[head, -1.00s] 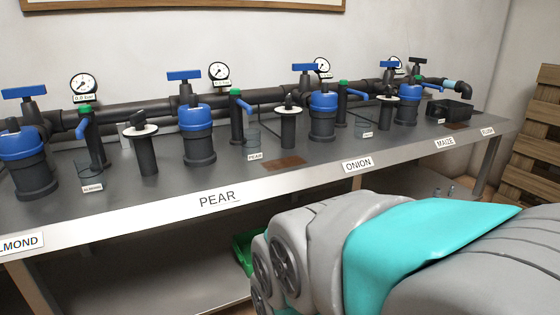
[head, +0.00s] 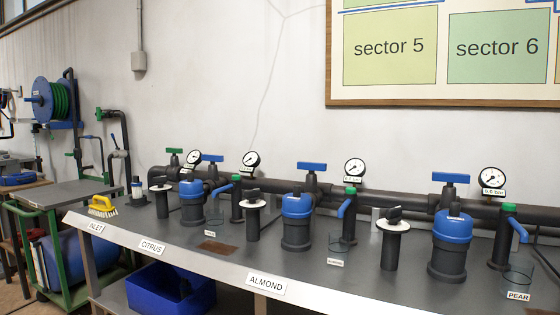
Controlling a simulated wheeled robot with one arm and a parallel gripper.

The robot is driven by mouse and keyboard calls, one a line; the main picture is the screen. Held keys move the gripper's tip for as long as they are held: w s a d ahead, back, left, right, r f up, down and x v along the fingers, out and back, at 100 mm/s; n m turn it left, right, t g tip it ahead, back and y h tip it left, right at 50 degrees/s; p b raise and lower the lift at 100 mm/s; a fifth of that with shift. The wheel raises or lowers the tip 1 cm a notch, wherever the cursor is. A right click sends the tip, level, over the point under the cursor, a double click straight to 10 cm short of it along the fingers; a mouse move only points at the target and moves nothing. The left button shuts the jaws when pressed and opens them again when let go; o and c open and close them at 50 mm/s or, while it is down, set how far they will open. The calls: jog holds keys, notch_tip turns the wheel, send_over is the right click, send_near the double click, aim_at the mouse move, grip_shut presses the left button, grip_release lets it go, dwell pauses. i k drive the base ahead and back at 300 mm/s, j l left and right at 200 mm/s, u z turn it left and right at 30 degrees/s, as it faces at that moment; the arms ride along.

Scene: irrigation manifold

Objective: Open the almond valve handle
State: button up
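The almond label (head: 267,285) is on the front edge of the metal bench. Behind it stands the almond station with a blue-capped black filter (head: 297,220). The almond valve handle appears to be the blue T-bar (head: 312,167) on a black valve body behind that filter. Its bar lies roughly left to right in the picture. A blue tap lever (head: 345,208) under a green cap and a clear cup (head: 342,245) stand to its right. My gripper is not in view.
Similar stations stand on both sides, with the pear cup (head: 517,281) at right and the citrus label (head: 151,247) at left. A black post with a white disc (head: 254,204) stands left of the almond filter. A blue crate (head: 165,292) is under the bench.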

aim_at(312, 167)
jog(key=l+u, duration=0.15)
jog(key=u, duration=0.15)
jog(key=i+j, duration=0.25)
jog(key=j, duration=0.15)
jog(key=i+j+z, duration=0.1)
jog(key=j, duration=0.25)
jog(key=i+j, duration=0.35)
